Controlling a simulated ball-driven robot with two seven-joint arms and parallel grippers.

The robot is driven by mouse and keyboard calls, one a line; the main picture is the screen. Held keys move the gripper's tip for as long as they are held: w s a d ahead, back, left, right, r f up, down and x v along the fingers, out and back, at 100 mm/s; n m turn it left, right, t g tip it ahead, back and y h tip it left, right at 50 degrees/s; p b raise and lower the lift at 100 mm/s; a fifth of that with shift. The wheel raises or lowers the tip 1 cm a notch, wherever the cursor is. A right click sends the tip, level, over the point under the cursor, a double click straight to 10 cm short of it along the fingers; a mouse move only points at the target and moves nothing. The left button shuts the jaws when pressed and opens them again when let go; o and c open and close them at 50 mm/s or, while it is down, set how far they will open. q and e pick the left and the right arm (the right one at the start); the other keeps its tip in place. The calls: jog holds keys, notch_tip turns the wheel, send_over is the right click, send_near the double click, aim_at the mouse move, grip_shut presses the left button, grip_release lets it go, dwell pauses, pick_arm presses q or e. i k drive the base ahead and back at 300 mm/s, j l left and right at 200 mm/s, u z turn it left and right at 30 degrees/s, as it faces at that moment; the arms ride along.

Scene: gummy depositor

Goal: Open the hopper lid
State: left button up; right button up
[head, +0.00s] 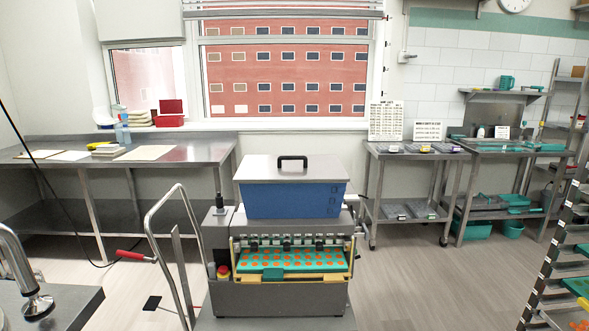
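The hopper lid (262,167) is a flat grey metal panel with a black handle (292,162) standing up at its middle. It lies flat and closed on the blue hopper (285,200), which sits on top of the grey depositor (278,297). The hopper's inside is hidden by the lid. Neither of my grippers is in view, and nothing touches the handle.
Below the hopper, a green tray (274,273) with orange pieces sits in the depositor. A rack (551,262) stands at the right edge. Floor is clear between depositor and rack.

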aim_at(253, 168)
jog(key=i+l, duration=0.15)
jog(key=i, duration=0.2)
jog(key=i+l+u, duration=0.15)
jog(key=i, duration=0.25)
jog(key=i+l, duration=0.15)
jog(key=i, duration=0.2)
